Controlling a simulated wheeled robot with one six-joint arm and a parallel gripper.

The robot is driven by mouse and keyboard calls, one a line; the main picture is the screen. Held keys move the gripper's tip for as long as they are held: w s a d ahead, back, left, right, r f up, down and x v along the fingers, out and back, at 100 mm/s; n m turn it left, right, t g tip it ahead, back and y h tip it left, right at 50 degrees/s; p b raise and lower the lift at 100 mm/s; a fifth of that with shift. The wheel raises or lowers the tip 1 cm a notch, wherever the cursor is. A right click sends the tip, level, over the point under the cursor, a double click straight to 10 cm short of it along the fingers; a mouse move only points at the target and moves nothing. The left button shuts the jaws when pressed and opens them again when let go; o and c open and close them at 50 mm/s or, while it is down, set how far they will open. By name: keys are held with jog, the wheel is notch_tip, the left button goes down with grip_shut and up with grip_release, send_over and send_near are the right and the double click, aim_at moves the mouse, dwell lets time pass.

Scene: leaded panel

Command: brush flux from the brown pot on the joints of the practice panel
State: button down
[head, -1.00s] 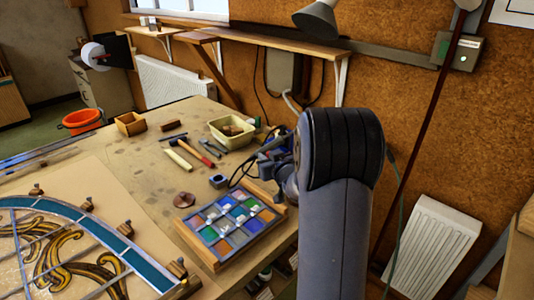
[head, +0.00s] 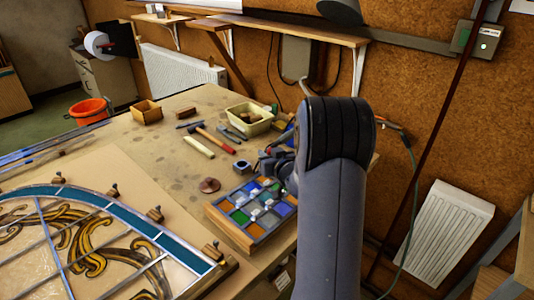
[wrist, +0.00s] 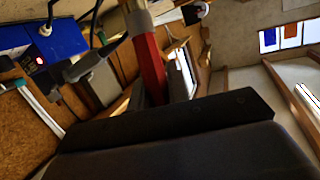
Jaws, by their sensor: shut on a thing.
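The practice panel (head: 247,241), a grid of coloured glass squares in a wooden frame, lies at the bench's right edge in the head view. My gripper (head: 274,158) is above and beyond it, partly hidden by my own arm. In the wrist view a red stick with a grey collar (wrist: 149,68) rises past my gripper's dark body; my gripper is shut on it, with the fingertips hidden. It may be the brush, but no bristles show. A flat brown round thing (head: 209,185) and a small dark pot (head: 242,167) stand left of the panel; I cannot tell which is the flux pot.
A large leaded panel (head: 95,235) fills the bench's left front. Hand tools (head: 205,140), a cream tub (head: 249,119) and a wooden box (head: 146,112) lie farther back. In the wrist view a blue box with leads (wrist: 45,42) is at upper left.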

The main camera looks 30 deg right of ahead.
jog(key=shift+f+b, duration=1.9)
jog(key=shift+f, duration=0.45)
jog(key=shift+f+b, duration=0.4)
jog(key=shift+b, duration=0.2)
jog(key=shift+w+d, duration=0.2)
jog(key=shift+d, duration=0.25)
jog(key=shift+a, duration=0.15)
jog(key=shift+s+a+b, duration=0.35)
jog(key=shift+a+b, duration=0.1)
jog(key=shift+a, duration=0.35)
jog(key=shift+d, duration=0.15)
jog(key=shift+w+d+p, duration=0.3)
jog(key=shift+d+p, duration=0.05)
jog(key=shift+d, duration=0.45)
jog(key=shift+a, duration=0.1)
